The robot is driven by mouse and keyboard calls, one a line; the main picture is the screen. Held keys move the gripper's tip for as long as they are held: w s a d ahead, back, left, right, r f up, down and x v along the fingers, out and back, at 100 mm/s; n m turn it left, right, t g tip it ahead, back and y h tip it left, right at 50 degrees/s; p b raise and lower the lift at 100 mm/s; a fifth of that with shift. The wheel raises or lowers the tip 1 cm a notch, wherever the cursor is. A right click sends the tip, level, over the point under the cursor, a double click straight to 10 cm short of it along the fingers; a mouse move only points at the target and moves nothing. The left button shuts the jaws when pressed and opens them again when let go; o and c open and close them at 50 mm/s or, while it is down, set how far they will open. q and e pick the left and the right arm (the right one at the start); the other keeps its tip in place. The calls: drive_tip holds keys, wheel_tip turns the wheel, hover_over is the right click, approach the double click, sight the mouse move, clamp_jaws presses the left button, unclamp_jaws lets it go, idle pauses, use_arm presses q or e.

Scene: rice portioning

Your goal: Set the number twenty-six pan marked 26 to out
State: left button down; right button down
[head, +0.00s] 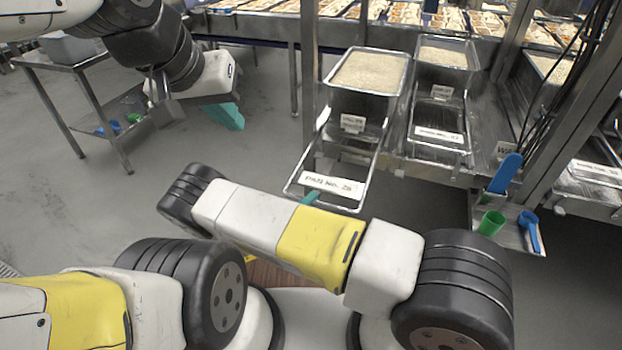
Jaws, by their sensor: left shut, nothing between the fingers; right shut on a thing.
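The pan marked 26 (333,184) is in the middle of the head view, at the front of the steel rack. Its white front label ends in 26, and its front end juts out over the floor. My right gripper (310,197) is mostly hidden behind my yellow and white arm. Only a teal fingertip shows, at the pan's front edge, and the gripper is shut on the pan there. My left gripper (224,115), with teal fingers, is shut and empty at the upper left, away from the rack.
A rice-filled pan (368,72) sits behind and above. Another labelled pan (437,134) is to the right. A small shelf with a green cup (491,222) and blue scoops (506,173) is at lower right. A steel table (85,62) stands left; open floor lies between.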

drive_tip(key=shift+s+a+f, duration=0.1)
drive_tip(key=shift+s, duration=0.15)
drive_tip(key=c, duration=1.4)
unclamp_jaws()
